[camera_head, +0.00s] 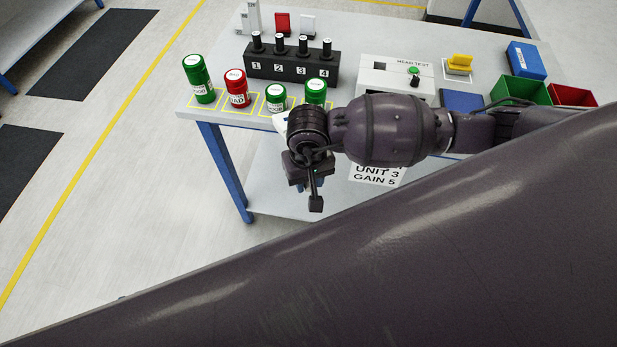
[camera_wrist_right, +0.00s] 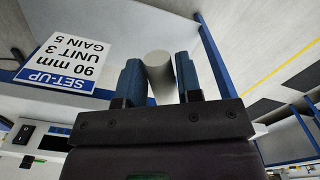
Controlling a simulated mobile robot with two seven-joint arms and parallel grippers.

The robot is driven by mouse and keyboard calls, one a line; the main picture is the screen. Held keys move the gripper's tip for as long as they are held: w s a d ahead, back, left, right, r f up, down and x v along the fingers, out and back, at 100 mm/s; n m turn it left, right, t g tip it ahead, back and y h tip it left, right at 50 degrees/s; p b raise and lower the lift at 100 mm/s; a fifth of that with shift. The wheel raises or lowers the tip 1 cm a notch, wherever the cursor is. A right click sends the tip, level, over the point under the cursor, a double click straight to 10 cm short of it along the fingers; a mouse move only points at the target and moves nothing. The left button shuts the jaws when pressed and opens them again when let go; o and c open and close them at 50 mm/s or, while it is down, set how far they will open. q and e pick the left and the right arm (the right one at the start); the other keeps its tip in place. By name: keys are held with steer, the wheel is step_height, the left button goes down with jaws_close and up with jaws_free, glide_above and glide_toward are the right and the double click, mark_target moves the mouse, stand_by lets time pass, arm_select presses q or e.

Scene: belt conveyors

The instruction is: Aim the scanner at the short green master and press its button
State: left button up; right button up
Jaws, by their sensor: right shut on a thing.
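The short green master (camera_head: 275,98) stands upright on a yellow-outlined spot near the table's front edge in the head view. A taller green master (camera_head: 198,80) and a red one (camera_head: 236,89) stand to its left. Another green master (camera_head: 316,92) stands to its right, its lower part hidden by my right arm. My right gripper (camera_head: 310,178) is in front of the table edge, nearer to me than the masters. In the right wrist view its blue fingers are shut on a plain grey cylinder (camera_wrist_right: 160,72); I cannot tell whether it is the scanner. My left gripper is not in view.
A black numbered block (camera_head: 290,66) with several knobs stands behind the masters. A set-up sign (camera_wrist_right: 62,52) hangs in front.

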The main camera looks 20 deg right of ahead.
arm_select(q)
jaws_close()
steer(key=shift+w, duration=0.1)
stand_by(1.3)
